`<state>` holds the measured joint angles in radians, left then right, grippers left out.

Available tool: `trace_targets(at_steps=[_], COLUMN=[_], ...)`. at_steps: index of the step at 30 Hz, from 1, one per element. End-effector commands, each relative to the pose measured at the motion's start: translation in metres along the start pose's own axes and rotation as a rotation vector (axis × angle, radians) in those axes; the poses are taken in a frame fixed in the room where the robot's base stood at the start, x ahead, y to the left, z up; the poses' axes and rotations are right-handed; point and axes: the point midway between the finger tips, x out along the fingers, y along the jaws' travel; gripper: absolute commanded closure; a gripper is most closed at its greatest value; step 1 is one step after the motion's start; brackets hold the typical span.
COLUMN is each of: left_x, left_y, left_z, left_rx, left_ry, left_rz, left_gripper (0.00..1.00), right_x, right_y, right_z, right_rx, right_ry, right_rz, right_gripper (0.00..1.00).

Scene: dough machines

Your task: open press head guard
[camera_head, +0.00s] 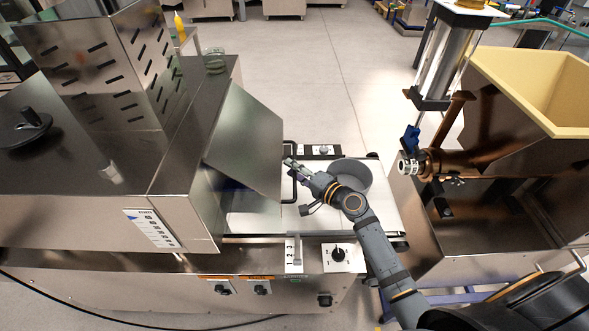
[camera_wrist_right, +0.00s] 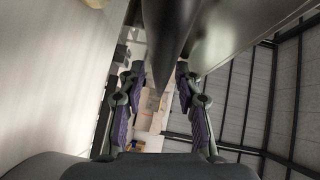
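The guard I take for the press head guard is a slanted bare metal panel (camera_head: 243,145) on the right end of the large steel machine, above the belt. A black bar-like bracket (camera_head: 289,188) shows just right of its lower edge. My right gripper (camera_head: 290,165) reaches in from the lower right, its tips close to the panel's right edge; contact cannot be told. In the right wrist view its two padded fingers (camera_wrist_right: 157,105) stand wide apart. A dark tapering shape (camera_wrist_right: 170,40) comes down between them, apparently ungripped. My left gripper is not in view.
A control knob (camera_head: 338,254) is on the front panel. A copper-coloured machine with a cream hopper (camera_head: 535,85) stands at the right. Open floor (camera_head: 310,80) lies behind.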

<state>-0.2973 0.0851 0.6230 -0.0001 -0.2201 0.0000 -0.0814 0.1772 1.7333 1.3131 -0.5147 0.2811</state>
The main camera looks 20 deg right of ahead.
Motion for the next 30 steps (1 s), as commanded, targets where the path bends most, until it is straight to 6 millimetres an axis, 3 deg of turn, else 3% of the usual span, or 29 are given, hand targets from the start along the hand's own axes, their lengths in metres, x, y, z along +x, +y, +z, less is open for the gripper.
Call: trace_targets(at_steps=[4,12,25,30], left_x=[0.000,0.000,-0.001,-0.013], left_y=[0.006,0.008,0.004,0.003], left_z=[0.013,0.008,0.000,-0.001], left_rx=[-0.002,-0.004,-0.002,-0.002], left_ry=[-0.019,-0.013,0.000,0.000], left_rz=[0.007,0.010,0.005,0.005], left_gripper=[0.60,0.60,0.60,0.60], right_x=[0.000,-0.001,-0.001,0.000], right_y=[0.000,0.000,-0.001,-0.010], right_z=[0.000,0.000,-0.002,-0.015], right_rx=[0.000,0.000,-0.003,-0.030], right_ry=[0.000,0.000,0.001,0.002], right_rz=[0.000,0.000,0.002,0.024], right_gripper=[0.68,1.00,1.00,1.00])
